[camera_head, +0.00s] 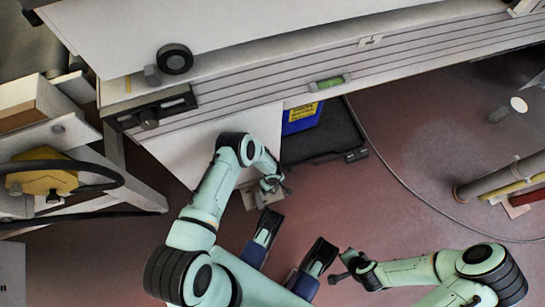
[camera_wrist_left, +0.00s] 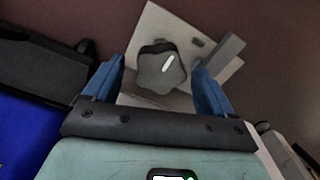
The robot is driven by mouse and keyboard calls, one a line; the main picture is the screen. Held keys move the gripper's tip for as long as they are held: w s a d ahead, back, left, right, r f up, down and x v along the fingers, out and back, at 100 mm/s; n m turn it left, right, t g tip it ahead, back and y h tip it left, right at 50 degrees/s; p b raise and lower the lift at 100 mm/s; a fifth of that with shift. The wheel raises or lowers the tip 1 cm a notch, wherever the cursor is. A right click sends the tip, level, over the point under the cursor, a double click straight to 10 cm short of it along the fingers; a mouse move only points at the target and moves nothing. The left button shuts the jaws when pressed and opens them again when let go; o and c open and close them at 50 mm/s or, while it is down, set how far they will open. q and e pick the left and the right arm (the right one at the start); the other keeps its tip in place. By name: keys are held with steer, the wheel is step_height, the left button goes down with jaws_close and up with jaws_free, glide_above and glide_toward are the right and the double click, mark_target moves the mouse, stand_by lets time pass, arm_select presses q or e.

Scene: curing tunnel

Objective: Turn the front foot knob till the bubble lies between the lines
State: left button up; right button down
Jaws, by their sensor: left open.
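The foot knob (camera_wrist_left: 162,72) is dark grey and lobed, with a white mark on top, in the left wrist view. It sits over a pale foot plate (camera_wrist_left: 150,25). My left gripper (camera_wrist_left: 157,75) is open, with one blue finger on each side of the knob; I cannot tell whether they touch it. In the head view my left gripper (camera_head: 273,184) is low beside the tunnel's front, over the pale foot (camera_head: 250,197), and the knob is not clear there. The green bubble level (camera_head: 328,83) lies on the tunnel's rail; its bubble is too small to place. My right gripper (camera_head: 340,270) is away from the foot.
A black tray (camera_head: 335,135) with a blue box (camera_head: 301,117) lies on the floor beside the foot. A thin cable (camera_head: 400,180) curves across the floor. Pipes (camera_head: 500,178) lie at the right. A yellow device (camera_head: 42,176) stands at the left. Floor in the middle right is free.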

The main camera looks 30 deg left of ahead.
arm_select(q)
steer(key=c, duration=1.1)
steer(key=shift+o, duration=0.2)
steer(key=shift+m, duration=0.3)
steer(key=m, duration=0.2)
steer(key=shift+m, duration=0.4)
steer(key=m, duration=0.2)
steer(key=shift+m, duration=0.3)
steer(key=m+b, duration=0.1)
steer(key=m, duration=0.3)
steer(key=shift+m, duration=0.3)
steer(key=m+b, duration=0.1)
steer(key=m, duration=0.4)
steer(key=shift+b, duration=0.35)
arm_select(e)
steer(key=s+f+g, duration=0.2)
steer(key=s+f, duration=0.2)
steer(key=s, duration=0.1)
steer(key=shift+s+d, duration=0.2)
steer(key=shift+d, duration=0.15)
arm_select(q)
steer(key=shift+m, duration=0.3)
